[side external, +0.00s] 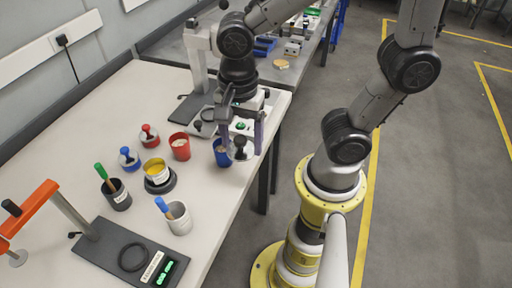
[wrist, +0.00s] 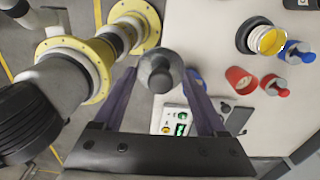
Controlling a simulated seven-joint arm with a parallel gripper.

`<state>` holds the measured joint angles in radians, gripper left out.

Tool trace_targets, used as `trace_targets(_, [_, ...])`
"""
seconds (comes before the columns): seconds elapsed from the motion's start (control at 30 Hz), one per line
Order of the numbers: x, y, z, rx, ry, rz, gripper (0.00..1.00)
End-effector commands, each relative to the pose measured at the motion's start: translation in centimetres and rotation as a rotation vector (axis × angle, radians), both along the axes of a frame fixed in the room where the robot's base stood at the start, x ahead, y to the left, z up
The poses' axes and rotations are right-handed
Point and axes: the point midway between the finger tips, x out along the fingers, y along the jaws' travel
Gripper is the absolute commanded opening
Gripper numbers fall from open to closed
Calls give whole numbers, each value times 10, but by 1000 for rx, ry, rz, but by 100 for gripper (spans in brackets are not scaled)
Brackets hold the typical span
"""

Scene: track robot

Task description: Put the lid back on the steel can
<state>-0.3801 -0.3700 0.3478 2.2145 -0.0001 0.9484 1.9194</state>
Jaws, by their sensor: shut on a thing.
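My gripper (side external: 241,152) is shut on a grey round lid with a black knob (wrist: 160,76), held above the table's right edge. The lid also shows between the fingers in the side view (side external: 240,146). The steel can (side external: 156,173) is open, shows yellow inside and stands on a black round base near the table's middle. It also shows at the upper right of the wrist view (wrist: 267,41). My gripper is right of the can and apart from it. The lid's underside is hidden.
A blue can (side external: 221,153) and a red can (side external: 180,147) stand between lid and steel can. Red-knobbed (side external: 149,136) and blue-knobbed (side external: 129,158) lids lie nearby. A dark pot (side external: 116,195) and pale pot (side external: 180,220) hold handled tools. An orange-armed press (side external: 115,252) stands front left.

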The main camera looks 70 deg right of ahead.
Motion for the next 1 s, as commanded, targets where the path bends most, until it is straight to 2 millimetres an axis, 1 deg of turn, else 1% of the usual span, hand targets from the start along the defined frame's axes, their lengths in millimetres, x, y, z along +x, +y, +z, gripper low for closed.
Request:
trace_targets(0.03, [18, 6, 7, 0, 1, 2, 21])
trace_targets(0.13, [54, 18, 19, -1, 2, 7, 21])
trace_targets(0.2, [80, 25, 24, -1, 2, 7, 21])
trace_targets(0.27, [101, 31, 27, -1, 3, 8, 21])
trace_targets(0.3, [116, 34, 28, -1, 3, 7, 21])
trace_targets(0.37, [136, 39, 27, -2, 5, 5, 21])
trace_targets(0.4, [150, 42, 26, -1, 5, 3, 21])
trace_targets(0.5, [179, 47, 19, -1, 4, -3, 21])
trace_targets(0.6, [202, 50, 9, -1, 4, -12, 21])
trace_targets(0.7, [216, 50, -4, -1, 5, -21, 21])
trace_targets(0.77, [220, 49, -13, -1, 5, -25, 21])
trace_targets(0.83, [220, 48, -19, -1, 2, -28, 21])
trace_targets(1.0, [220, 46, -28, 0, 1, -31, 21])
